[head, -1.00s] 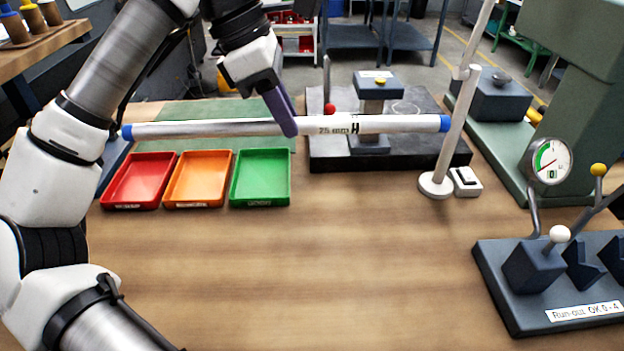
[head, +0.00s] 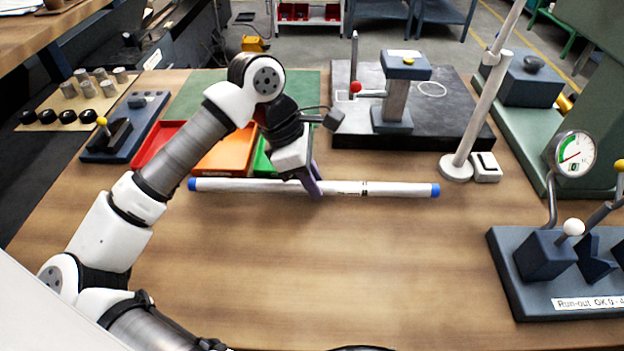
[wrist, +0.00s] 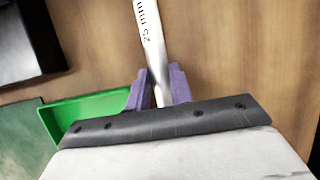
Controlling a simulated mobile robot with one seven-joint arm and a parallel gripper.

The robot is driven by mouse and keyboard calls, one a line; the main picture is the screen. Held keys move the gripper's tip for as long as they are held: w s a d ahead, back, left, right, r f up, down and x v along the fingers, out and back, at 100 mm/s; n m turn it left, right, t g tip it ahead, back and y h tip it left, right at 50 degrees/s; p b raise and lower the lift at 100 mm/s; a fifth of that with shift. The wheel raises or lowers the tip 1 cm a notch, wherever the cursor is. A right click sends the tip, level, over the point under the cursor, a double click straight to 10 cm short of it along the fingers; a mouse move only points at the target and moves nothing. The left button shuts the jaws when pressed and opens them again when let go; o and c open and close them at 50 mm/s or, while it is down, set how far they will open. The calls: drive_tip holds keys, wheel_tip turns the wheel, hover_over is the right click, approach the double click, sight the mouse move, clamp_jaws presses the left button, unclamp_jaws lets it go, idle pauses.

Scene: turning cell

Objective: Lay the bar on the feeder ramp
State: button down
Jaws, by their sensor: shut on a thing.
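The bar (head: 395,189) is a long silver-white rod with blue end caps and a dark printed label. It lies level across the middle of the head view, in front of the trays. My gripper (head: 314,188) is shut on it near its middle, with purple fingers. The gap between bar and bench is hard to judge. In the wrist view the bar (wrist: 150,40) runs up from between the purple fingers (wrist: 158,90), and "25 mm" shows on it. I cannot make out a feeder ramp in either view.
Red (head: 152,146), orange (head: 222,155) and green (head: 264,160) trays sit behind the bar. A dark plate (head: 445,115) with a gauge stand and a pale post (head: 475,125) stand behind right. A run-out gauge fixture (head: 530,290) is at right. The front bench is clear.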

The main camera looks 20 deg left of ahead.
drive_tip(key=shift+f, duration=0.7)
drive_tip(key=shift+f, duration=0.2)
drive_tip(key=c, duration=1.2)
unclamp_jaws()
drive_tip(key=shift+c, duration=0.2)
drive_tip(key=shift+r, duration=0.15)
